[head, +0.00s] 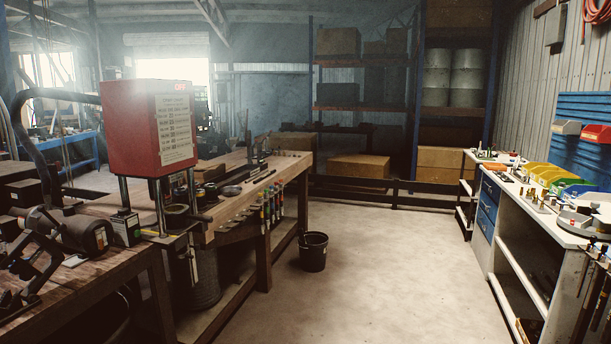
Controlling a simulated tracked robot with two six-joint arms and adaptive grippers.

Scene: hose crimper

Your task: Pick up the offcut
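I cannot pick out the offcut with certainty. Several small dark pieces lie on the wooden workbench (238,160), too small to tell apart. One is a short dark item (231,190) near the bench's front edge. The red crimper (150,128) stands at the left end of this bench, with a printed chart on its side and a lit "OFF" display. Neither of my grippers shows in the head view.
A black bucket (313,252) stands on the floor by the bench. A dark motor-driven machine (75,230) sits on the near-left bench. A white-topped counter (545,215) with colored bins runs along the right. Open concrete floor (400,270) lies between.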

